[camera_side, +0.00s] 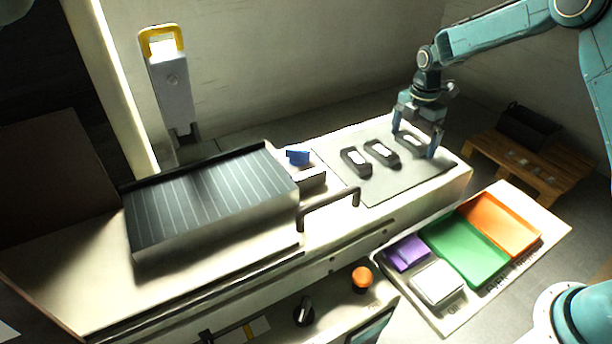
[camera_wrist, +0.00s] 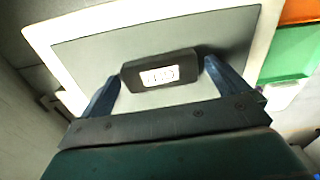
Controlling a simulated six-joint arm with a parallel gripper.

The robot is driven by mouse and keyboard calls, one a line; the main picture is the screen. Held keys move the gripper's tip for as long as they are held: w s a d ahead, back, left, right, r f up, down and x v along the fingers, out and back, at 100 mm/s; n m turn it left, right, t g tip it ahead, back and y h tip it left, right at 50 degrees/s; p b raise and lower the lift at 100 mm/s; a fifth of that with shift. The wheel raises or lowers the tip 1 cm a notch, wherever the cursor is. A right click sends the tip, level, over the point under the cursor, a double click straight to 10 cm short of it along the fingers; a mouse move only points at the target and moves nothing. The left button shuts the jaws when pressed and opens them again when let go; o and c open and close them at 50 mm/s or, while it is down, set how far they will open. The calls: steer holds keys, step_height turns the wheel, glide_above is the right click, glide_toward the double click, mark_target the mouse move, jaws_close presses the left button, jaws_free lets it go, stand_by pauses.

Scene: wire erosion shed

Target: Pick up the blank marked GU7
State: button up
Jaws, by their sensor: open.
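Three dark blanks with white labels lie in a row on the grey mat: a left one (camera_side: 356,162), a middle one (camera_side: 381,153) and a right one (camera_side: 411,144). My gripper (camera_side: 414,143) is open around the right blank, one finger at each end. In the wrist view, my gripper (camera_wrist: 162,72) has one dark blank (camera_wrist: 160,80) between its fingers, with small gaps at the ends. Its label is too blurred to read surely, and the labels in the side view are too small to read. I cannot tell which blank is GU7.
The grey mat (camera_side: 385,188) lies on a pale bench. A metal handle (camera_side: 330,203), a blue item (camera_side: 298,157) and a ribbed dark cover (camera_side: 210,198) are to the left. Green (camera_side: 466,248) and orange (camera_side: 500,222) trays sit lower right. A wooden pallet (camera_side: 550,165) stands behind.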

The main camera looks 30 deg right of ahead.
mark_target(412, 140)
steer(key=shift+r, duration=0.1)
steer(key=c, duration=1.3)
step_height(412, 140, up, 20)
